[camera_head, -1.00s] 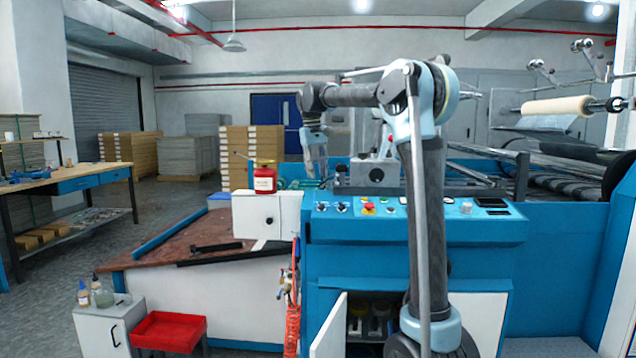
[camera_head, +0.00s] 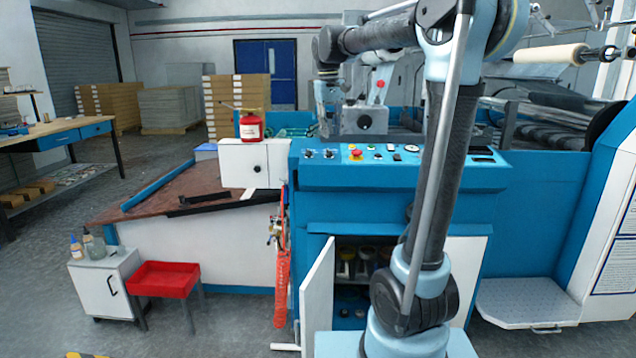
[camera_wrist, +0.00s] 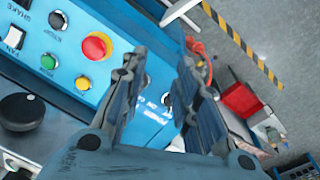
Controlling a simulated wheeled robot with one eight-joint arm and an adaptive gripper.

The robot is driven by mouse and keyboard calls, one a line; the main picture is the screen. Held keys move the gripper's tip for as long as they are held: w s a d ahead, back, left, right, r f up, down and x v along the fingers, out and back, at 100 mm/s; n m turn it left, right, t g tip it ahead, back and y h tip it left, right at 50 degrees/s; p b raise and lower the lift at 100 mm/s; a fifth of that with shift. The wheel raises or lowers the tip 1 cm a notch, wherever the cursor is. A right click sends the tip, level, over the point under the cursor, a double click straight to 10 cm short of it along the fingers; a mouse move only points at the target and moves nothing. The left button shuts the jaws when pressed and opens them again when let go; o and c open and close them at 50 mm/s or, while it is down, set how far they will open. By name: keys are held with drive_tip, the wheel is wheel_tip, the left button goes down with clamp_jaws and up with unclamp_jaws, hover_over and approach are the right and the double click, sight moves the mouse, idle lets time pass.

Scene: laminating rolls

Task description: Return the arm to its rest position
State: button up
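My arm rises at the right of centre in the head view, bends at the top and reaches left, with its end hanging down. My gripper (camera_head: 328,128) is at the end, above the back of the blue machine's control panel (camera_head: 405,158); its fingers are small there. In the wrist view my gripper (camera_wrist: 160,58) has its two fingers apart with nothing between them. Below them in that view are the panel's red stop button (camera_wrist: 96,46) and a black knob (camera_wrist: 22,111).
A red can (camera_head: 250,127) stands on a white box left of the panel. A cabinet door (camera_head: 317,300) hangs open below. A red tray (camera_head: 165,279) and a white cabinet (camera_head: 105,284) stand at lower left. Rollers (camera_head: 560,122) lie at the right.

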drive_tip(key=s+d+f+m, duration=0.1)
drive_tip(key=s+d+f, duration=0.45)
drive_tip(key=s, duration=0.35)
drive_tip(key=s+d+f+m, duration=0.1)
drive_tip(key=s+d+f, duration=0.4)
drive_tip(key=s+f, duration=0.25)
drive_tip(key=s+d+f+m, duration=0.1)
drive_tip(key=s+d+f, duration=0.1)
drive_tip(key=s+f, duration=0.6)
drive_tip(key=s+d+f+m+t, duration=0.1)
drive_tip(key=s+d+f, duration=0.1)
drive_tip(key=s+f, duration=0.5)
wheel_tip(320, 180, down, 2)
drive_tip(key=shift+s+d+f+y, duration=0.2)
drive_tip(key=shift+s+d+y, duration=0.05)
drive_tip(key=shift+s+y, duration=0.15)
drive_tip(key=shift+w+d, duration=0.1)
